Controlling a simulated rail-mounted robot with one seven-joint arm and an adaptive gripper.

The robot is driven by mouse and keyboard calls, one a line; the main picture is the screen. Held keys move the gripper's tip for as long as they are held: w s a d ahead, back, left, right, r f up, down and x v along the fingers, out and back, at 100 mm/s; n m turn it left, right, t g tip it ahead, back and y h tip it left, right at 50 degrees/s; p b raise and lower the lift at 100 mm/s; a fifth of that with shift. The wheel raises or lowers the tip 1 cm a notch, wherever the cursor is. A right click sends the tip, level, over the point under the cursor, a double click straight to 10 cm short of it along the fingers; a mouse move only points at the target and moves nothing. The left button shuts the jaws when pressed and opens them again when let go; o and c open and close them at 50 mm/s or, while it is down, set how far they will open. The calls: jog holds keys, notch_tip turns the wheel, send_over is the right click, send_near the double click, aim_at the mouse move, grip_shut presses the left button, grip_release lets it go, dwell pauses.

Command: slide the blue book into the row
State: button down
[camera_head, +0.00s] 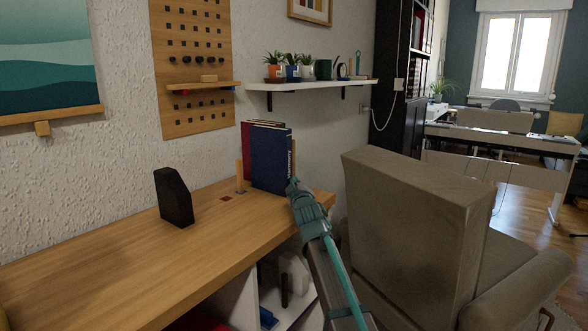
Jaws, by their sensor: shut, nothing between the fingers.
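The blue book (269,161) stands upright near the right end of the wooden desk, its spine with pale lettering facing right. A red book (246,146) stands just behind it, at its left, and other books there are mostly hidden. A wooden upright (239,177) stands at the left of the books, and another piece of wood (294,155) shows at the right. My gripper (292,184) is shut and empty, with its tip at the lower part of the blue book's spine. I cannot tell whether it touches.
A black file holder (174,197) stands left on the desk (110,250), with clear desk around it. A small dark red square (225,198) lies before the books. A wall shelf (310,84) with plants hangs above. A beige armchair (415,215) stands close to my arm's right.

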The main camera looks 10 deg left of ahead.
jog(key=shift+w+a+b, duration=0.3)
jog(key=shift+a+b, duration=0.3)
jog(key=shift+b, duration=0.25)
dwell(0.5)
jog(key=shift+s+d+r+p, duration=0.1)
jog(key=shift+r+p, duration=0.05)
jog(key=shift+p, duration=0.25)
jog(key=shift+d+p, duration=0.15)
jog(key=shift+p, duration=0.2)
jog(key=d+p, duration=0.1)
jog(key=s+d+p, duration=0.1)
jog(key=p, duration=0.1)
jog(key=d+p, duration=0.1)
jog(key=p, duration=0.3)
jog(key=shift+s+d, duration=0.35)
jog(key=shift+d, duration=0.15)
